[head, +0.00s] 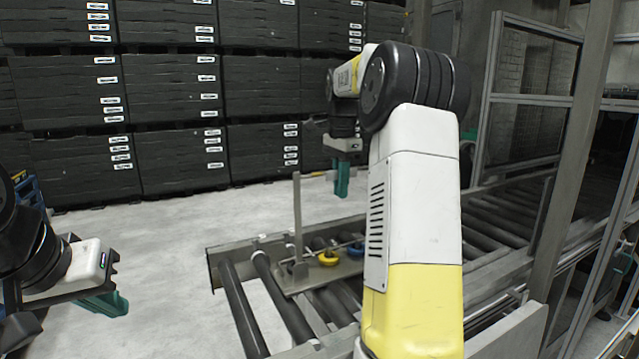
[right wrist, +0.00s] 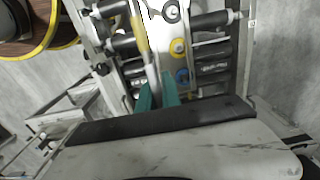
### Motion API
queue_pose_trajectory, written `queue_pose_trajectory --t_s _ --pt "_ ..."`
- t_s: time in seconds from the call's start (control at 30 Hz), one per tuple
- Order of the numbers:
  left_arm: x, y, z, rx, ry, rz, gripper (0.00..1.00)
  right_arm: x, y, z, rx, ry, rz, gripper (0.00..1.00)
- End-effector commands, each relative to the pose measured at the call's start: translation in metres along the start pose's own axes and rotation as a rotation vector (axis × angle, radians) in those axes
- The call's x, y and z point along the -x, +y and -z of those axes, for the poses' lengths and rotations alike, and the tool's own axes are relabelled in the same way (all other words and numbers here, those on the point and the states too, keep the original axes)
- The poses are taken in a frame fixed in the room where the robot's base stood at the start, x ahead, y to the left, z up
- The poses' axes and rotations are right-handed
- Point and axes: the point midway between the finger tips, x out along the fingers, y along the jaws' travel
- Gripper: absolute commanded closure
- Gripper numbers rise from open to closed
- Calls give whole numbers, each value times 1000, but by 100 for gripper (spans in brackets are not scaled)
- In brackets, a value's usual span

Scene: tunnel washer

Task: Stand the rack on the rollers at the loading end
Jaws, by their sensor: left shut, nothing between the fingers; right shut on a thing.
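The rack (head: 297,215) has a flat metal plate with an upright post and yellow and blue rings. In the head view its plate lies over the rollers (head: 240,310) at the near end of the conveyor. My right gripper (head: 342,180) points down beyond my own arm. In the right wrist view its green fingers (right wrist: 157,95) are shut around a pale bar that runs up toward the rack plate (right wrist: 178,30); I take the bar for part of the rack. My left gripper (head: 112,303) is shut and empty at the left, apart from the conveyor. My right arm hides part of the rack and rollers.
Stacked black crates (head: 175,80) line the back wall. The conveyor rollers (head: 490,235) run on to the right toward a framed metal cage (head: 530,100). A steel upright (head: 575,150) stands beside it. Bare floor (head: 150,230) lies left of the conveyor.

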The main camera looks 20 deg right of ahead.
Motion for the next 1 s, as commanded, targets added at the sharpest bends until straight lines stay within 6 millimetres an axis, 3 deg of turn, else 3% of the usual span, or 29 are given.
queue_pose_trajectory --t_s 1.0 --pt "0 0 0 0 0 0 100 -10 0 0 0 1 5 100"
